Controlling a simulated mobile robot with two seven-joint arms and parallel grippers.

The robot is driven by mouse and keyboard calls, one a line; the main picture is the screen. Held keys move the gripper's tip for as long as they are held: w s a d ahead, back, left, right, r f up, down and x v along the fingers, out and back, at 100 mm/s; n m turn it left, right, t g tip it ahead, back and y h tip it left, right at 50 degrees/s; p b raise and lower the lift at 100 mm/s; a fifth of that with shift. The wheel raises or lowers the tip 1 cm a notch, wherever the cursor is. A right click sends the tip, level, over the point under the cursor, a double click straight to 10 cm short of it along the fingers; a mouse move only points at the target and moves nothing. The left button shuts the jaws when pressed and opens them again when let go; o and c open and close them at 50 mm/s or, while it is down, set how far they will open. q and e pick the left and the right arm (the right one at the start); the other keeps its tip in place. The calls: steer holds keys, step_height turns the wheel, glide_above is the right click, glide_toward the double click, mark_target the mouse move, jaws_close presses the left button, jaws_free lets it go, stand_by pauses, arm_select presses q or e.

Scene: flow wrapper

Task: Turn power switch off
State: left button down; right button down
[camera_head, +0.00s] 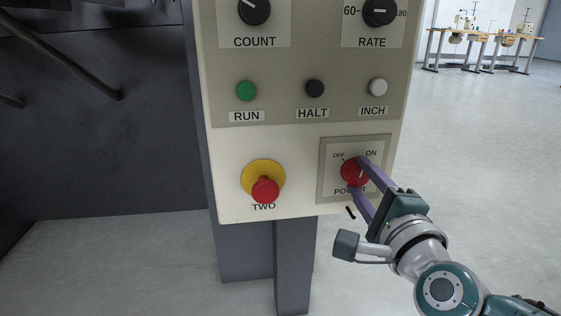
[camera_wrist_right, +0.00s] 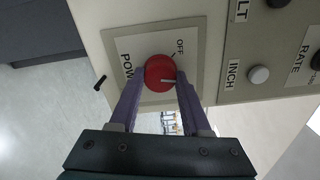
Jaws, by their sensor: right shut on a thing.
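The power switch is a red round knob (camera_head: 351,174) on a plate (camera_head: 327,187) at the lower right of the control panel, with OFF at its upper left and ON at its upper right. My right gripper (camera_head: 357,172) is shut on the knob, one purple finger on each side. The right wrist view shows the knob (camera_wrist_right: 159,70) between the two fingertips (camera_wrist_right: 161,79). Its white mark points away from the OFF label, roughly up or towards ON; the exact angle is hard to tell. The ON label is hidden in the wrist view. My left gripper is not in view.
A red emergency button (camera_head: 265,190) on a yellow base sits left of the switch. Above are green RUN (camera_head: 246,90), black HALT (camera_head: 315,88) and white INCH (camera_head: 378,87) buttons, with COUNT and RATE dials higher. Open floor lies to the right.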

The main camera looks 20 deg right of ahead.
steer(key=n+p, duration=0.2)
steer(key=n, duration=0.4)
steer(key=shift+r, duration=0.1)
steer(key=n+p, duration=0.1)
steer(key=n, duration=0.4)
steer(key=shift+n, duration=0.4)
steer(key=shift+c, duration=1.8)
jaws_free()
